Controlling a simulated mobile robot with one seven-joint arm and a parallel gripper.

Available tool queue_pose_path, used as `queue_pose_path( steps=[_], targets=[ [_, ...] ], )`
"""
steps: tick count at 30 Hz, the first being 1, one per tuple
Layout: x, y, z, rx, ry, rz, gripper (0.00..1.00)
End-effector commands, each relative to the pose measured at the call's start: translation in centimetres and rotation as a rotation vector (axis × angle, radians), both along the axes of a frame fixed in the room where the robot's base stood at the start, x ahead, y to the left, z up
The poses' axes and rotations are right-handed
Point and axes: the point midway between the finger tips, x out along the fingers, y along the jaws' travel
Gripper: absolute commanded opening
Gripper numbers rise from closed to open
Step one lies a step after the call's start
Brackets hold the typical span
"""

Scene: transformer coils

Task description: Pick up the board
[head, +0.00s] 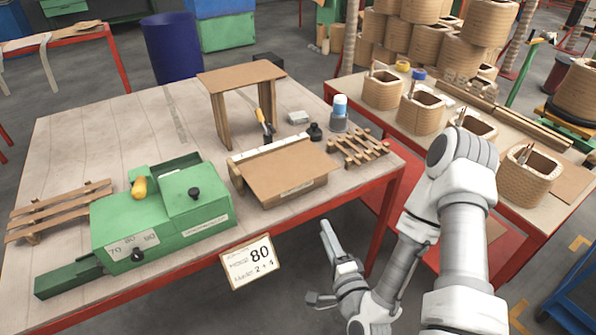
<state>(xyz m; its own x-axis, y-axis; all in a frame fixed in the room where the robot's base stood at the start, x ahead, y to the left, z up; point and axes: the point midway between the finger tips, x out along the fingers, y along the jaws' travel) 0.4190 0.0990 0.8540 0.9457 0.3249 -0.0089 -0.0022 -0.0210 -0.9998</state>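A flat brown board (290,171) lies tilted on a low wooden support near the front edge of the table (105,133), right of the green machine. Another brown board (241,76) lies across upright wooden legs behind it, like a small bench. A white sign board marked "80" (250,262) hangs at the table's front edge. The frame does not tell which board the task means. My gripper (317,262) is in front of the table, over the floor, right of the sign and apart from all the boards. Its two fingers are spread and nothing shows between them.
A green machine (160,213) stands at the table's front left. A second table (537,218) with several coils lies to the right.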

Motion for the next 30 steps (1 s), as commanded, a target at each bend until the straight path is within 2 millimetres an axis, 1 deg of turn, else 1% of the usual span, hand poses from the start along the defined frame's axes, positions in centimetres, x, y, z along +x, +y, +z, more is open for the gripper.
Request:
queue_pose_path(
  steps=[4,8,19,27,30],
  targets=[
    [-0.1,-0.1,-0.2,0.022,-0.004,-0.01,0.39],
    [0.3,0.0,-0.3,0.023,-0.005,-0.01,0.39],
    [2.2,0.7,-0.3,0.021,-0.007,-0.009,0.39],
    [4.7,1.5,-0.2,0.02,-0.007,-0.009,0.39],
    [4.9,1.5,-0.4,0.021,-0.006,-0.009,0.39]
  ],
)
